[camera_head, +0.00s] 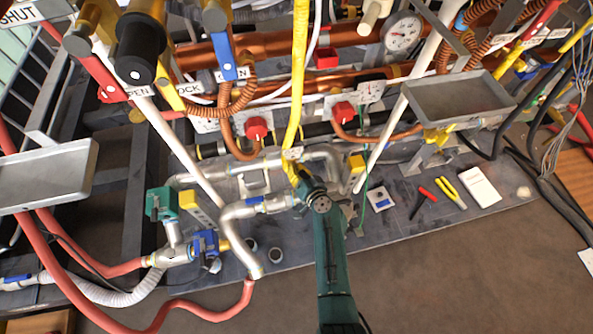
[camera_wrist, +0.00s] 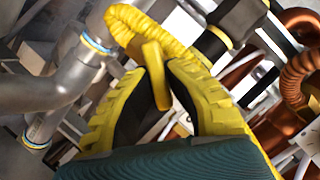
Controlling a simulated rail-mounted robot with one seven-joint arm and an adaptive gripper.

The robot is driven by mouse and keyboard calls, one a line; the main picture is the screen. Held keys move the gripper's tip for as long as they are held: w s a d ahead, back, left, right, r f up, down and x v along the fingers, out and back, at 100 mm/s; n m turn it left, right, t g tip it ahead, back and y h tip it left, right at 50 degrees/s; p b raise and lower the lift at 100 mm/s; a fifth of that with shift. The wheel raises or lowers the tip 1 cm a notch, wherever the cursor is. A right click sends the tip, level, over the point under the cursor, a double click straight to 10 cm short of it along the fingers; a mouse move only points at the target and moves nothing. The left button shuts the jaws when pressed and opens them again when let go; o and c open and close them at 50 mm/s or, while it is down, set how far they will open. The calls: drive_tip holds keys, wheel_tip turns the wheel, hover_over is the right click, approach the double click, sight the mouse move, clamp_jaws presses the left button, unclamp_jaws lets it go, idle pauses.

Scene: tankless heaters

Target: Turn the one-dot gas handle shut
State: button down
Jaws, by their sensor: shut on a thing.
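My gripper (camera_head: 303,183) reaches in from the bottom of the head view to the lower end of a yellow gas hose (camera_head: 297,90). In the wrist view its two yellow fingers with black pads (camera_wrist: 163,75) are shut on a flat yellow handle (camera_wrist: 155,75), which stands between the fingertips. The ribbed yellow hose (camera_wrist: 128,22) passes just beyond the handle. A small white tag (camera_head: 292,153) sits on the hose above my gripper in the head view; I cannot read its dots. The valve body is mostly hidden by my gripper.
Grey pipes (camera_head: 240,210) run close on the left, and a yellow block (camera_head: 356,162) is close on the right. Red knobs (camera_head: 257,128) and copper pipes stand behind. A grey tray (camera_head: 460,100) is at right. Pliers (camera_head: 450,190) lie on the panel.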

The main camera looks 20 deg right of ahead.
sight(290, 147)
drive_tip(key=shift+s+f+m+t+y, duration=0.15)
drive_tip(key=shift+m+y, duration=0.1)
drive_tip(key=shift+m, duration=0.35)
drive_tip(key=shift+w+f+m+t+y, duration=0.15)
drive_tip(key=shift+m+y, duration=0.1)
drive_tip(key=shift+m, duration=0.35)
drive_tip(key=shift+s, duration=0.1)
drive_tip(key=c, duration=1.1)
unclamp_jaws()
drive_tip(key=shift+r, duration=0.1)
drive_tip(key=shift+o, duration=0.2)
drive_tip(key=shift+r, duration=0.1)
wheel_tip(290, 147, up, 9)
drive_tip(key=shift+r, duration=0.45)
